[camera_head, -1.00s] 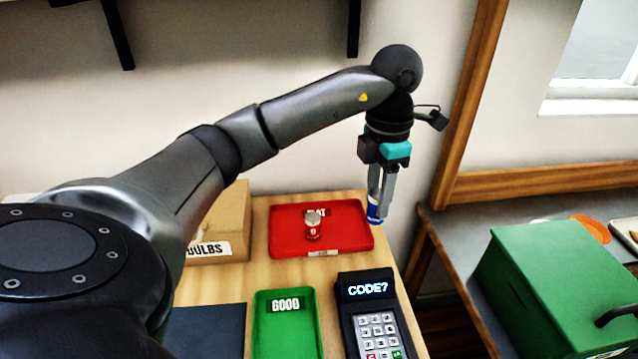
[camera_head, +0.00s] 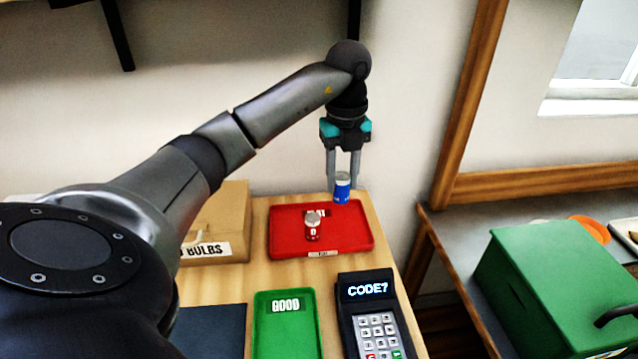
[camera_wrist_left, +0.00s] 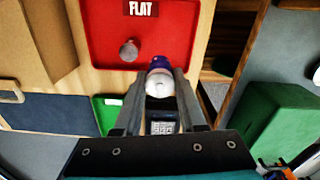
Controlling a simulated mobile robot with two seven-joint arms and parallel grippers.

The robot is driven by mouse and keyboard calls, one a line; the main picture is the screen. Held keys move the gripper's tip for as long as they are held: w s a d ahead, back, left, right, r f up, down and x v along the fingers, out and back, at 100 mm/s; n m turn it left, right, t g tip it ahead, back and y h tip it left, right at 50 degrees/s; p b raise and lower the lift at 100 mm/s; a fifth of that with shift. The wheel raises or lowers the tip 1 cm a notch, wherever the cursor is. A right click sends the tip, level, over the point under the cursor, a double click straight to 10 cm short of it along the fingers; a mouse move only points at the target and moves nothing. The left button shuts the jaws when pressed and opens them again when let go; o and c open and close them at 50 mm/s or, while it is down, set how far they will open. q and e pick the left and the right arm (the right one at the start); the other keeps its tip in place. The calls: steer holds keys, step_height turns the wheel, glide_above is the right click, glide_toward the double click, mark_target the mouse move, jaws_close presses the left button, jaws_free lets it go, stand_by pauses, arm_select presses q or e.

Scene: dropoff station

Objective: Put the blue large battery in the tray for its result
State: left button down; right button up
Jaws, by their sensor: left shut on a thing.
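My left gripper (camera_head: 343,180) is shut on the blue battery (camera_head: 342,190), which hangs upright between the fingertips. In the head view it shows over the back right part of the red tray (camera_head: 350,240). The battery (camera_wrist_left: 160,75) also shows between the fingers in the left wrist view, its pale end toward the camera. The red tray carries a label reading FLAT in the left wrist view (camera_wrist_left: 100,40). A red and silver battery (camera_head: 313,228) stands in that tray. A green tray (camera_head: 262,335) labelled GOOD lies nearer. My right gripper is not in view.
A keypad device (camera_head: 375,315) with a screen reading CODE? stands right of the green tray. A cardboard box (camera_head: 230,220) marked BULBS is left of the red tray. A green box (camera_head: 545,285) sits on the grey table at right.

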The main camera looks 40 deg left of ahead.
arm_select(q)
steer(key=shift+a+f, duration=0.1)
steer(key=shift+f, duration=0.15)
steer(key=shift+n, duration=0.3)
step_height(320, 180, down, 10)
steer(key=shift+r+b, duration=0.25)
steer(key=shift+b, duration=0.4)
steer(key=shift+f, duration=0.15)
steer(key=c, duration=0.8)
jaws_free()
steer(key=shift+o, duration=0.2)
step_height(320, 180, up, 12)
steer(key=shift+r+p, duration=0.15)
steer(key=shift+p, duration=0.65)
